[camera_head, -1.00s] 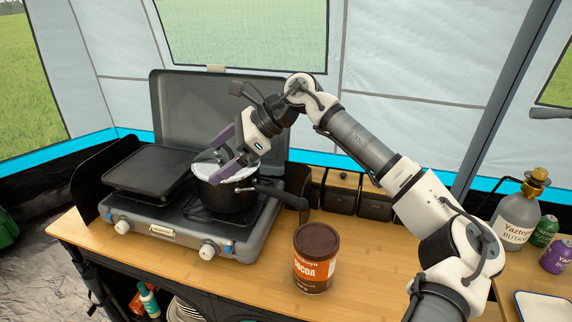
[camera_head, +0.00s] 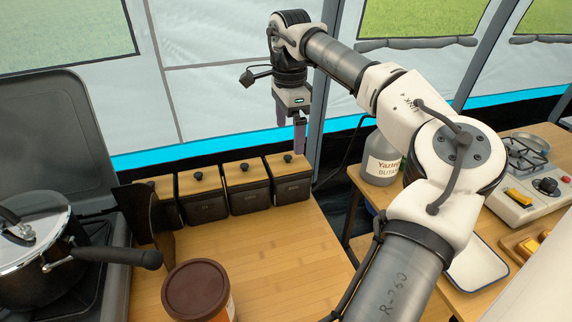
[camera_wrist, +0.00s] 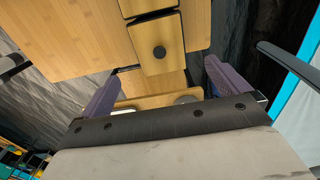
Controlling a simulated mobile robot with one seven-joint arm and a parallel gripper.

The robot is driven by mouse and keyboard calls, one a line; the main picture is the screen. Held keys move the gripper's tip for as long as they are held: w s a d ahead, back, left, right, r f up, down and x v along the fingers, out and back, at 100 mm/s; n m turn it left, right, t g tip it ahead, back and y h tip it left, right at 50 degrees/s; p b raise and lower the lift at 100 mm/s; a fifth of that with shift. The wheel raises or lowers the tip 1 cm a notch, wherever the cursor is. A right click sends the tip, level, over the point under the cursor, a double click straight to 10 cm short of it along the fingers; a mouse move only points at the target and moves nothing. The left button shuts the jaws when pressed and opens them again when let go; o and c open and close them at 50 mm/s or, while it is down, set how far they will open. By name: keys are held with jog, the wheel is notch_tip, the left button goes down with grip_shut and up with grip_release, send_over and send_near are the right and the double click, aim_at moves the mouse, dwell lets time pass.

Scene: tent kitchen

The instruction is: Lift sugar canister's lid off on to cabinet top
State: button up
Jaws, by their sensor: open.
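A row of dark canisters with wooden lids and black knobs stands at the back of the wooden cabinet top (camera_head: 285,240). The labels are too small to read, so I cannot tell which canister holds sugar. The rightmost canister (camera_head: 292,188) has its lid (camera_head: 275,163) on, with the knob (camera_head: 288,158) upright. My gripper (camera_head: 291,140) is open and empty, pointing down above this rightmost lid. In the wrist view, a wooden lid with a round black knob (camera_wrist: 159,52) lies between the spread fingers (camera_wrist: 163,75), apart from them.
A cocoa tin (camera_head: 198,290) stands at the front of the cabinet top. A lidded pot (camera_head: 35,250) sits on the stove at left, its handle (camera_head: 118,257) reaching toward the canisters. A butane bottle (camera_head: 382,160) stands on another table at right. Bare wood lies before the canisters.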

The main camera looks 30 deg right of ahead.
aim_at(288, 156)
jog(key=f+p, duration=0.1)
jog(key=f, duration=0.3)
jog(key=f+p, duration=0.1)
jog(key=f, duration=0.3)
jog(key=shift+a+f, duration=0.2)
jog(key=shift+f, duration=0.15)
jog(key=c, duration=1)
jog(key=shift+o, duration=0.2)
jog(key=shift+r, duration=0.1)
